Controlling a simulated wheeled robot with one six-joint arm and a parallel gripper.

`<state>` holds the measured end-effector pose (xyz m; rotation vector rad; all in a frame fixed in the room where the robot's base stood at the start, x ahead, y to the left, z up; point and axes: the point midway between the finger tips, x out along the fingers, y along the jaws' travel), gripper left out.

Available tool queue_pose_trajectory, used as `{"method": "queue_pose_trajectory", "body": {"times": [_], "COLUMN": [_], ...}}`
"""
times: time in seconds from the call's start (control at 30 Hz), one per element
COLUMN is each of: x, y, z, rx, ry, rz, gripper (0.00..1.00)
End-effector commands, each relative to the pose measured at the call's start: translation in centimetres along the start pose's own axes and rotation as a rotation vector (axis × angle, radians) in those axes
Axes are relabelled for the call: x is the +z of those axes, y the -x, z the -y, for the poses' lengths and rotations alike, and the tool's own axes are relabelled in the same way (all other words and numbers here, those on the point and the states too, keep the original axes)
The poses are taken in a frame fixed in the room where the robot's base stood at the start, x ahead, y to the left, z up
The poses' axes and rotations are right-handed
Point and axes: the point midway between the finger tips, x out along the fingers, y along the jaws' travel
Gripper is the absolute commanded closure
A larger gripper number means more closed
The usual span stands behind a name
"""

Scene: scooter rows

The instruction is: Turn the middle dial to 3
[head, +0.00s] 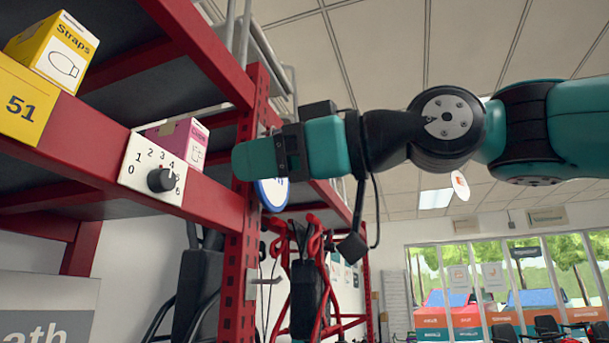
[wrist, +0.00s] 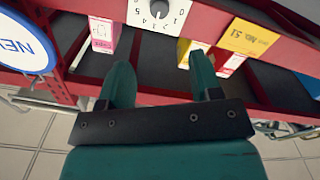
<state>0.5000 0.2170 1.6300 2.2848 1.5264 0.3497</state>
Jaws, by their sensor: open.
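One dial shows: a black knob (head: 161,180) on a white plate (head: 137,179) numbered 0 to 6, fixed to a red shelf beam. In the wrist view the plate (wrist: 178,35) is upside down and cut by the top edge, with the knob (wrist: 158,9) partly visible. My teal gripper (head: 240,161) is to the right of the dial in the head view, apart from it. In the wrist view its two fingers (wrist: 162,80) are spread and empty, below the dial.
A pink box (head: 187,141) stands on the shelf behind the plate. A yellow Straps box (head: 52,50) and a yellow 51 sign (head: 23,103) are to the left. A red perforated upright (head: 240,250) stands right of the dial. A round blue-rimmed sign (wrist: 26,40) is beside it.

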Motion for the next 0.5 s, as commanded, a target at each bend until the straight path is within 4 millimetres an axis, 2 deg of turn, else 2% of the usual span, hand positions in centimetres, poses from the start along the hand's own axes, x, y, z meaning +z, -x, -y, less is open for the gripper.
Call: {"method": "queue_pose_trajectory", "body": {"times": [0.03, 0.2, 0.5], "x": [0.3, 0.1, -0.1], "y": [1.2, 3.4, 4.3], "z": [0.0, -0.1, 0.0], "rx": [0.008, 0.004, -0.001], "ry": [0.003, 0.002, 0.0], "rz": [0.002, 0.0, 0.0], "gripper": [0.41, 0.41, 0.41]}}
